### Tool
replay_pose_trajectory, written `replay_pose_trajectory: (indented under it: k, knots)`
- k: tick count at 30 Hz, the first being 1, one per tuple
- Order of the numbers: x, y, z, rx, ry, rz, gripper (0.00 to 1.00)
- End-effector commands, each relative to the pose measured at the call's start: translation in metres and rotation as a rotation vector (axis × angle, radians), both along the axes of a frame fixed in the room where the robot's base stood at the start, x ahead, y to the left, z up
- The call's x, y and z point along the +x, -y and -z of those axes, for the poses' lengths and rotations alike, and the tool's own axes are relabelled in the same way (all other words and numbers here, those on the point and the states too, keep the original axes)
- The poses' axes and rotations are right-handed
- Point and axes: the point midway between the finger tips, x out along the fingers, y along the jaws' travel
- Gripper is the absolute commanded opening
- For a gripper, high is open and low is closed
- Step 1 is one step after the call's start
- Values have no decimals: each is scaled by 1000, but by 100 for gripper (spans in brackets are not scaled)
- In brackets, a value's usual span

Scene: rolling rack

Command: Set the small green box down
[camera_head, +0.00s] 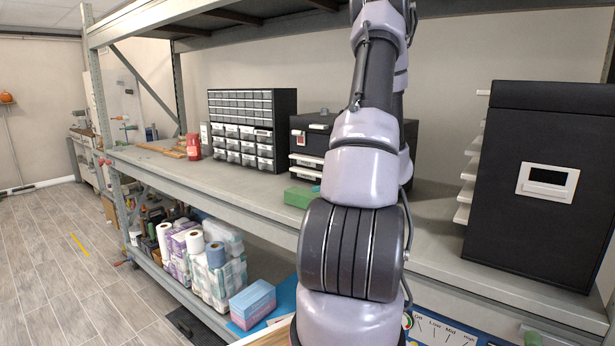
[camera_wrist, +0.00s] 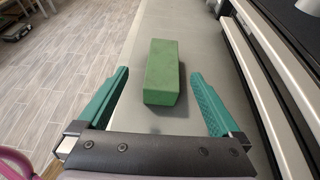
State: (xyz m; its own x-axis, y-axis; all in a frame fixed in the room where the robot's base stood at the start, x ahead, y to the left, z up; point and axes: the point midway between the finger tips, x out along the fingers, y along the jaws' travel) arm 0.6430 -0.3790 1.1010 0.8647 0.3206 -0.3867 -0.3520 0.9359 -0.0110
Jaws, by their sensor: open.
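The small green box (camera_head: 300,196) rests on the grey shelf top near its front edge, partly hidden behind my arm in the head view. In the wrist view the green box (camera_wrist: 162,72) lies lengthwise on the shelf surface, just ahead of and between my gripper's fingers. My gripper (camera_wrist: 160,90) is open, with its teal fingers apart on either side and a gap to the box on both sides. My gripper is hidden behind my arm in the head view.
A black tool case with white drawers (camera_head: 306,150) stands beside the box; white drawer fronts (camera_wrist: 262,80) lie close to the right finger. A drawer cabinet (camera_head: 250,128) and red container (camera_head: 193,147) stand farther left. A large black cabinet (camera_head: 540,180) stands right. The shelf (camera_head: 240,190) has bare room left.

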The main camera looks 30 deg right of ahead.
Motion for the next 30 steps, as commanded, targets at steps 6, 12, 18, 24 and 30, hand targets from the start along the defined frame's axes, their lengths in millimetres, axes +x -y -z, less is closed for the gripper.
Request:
replay_pose_trajectory:
  k: [6,12,18,24,30]
  knots:
    - [9,-96,-64,-205,22,-337,100]
    - [-24,-210,-121,-556,62,-778,100]
    - [-80,-281,-161,-973,142,-1141,100]
    - [-134,-314,-193,-1442,265,-1390,100]
    - [-165,-321,-218,-1798,370,-1483,100]
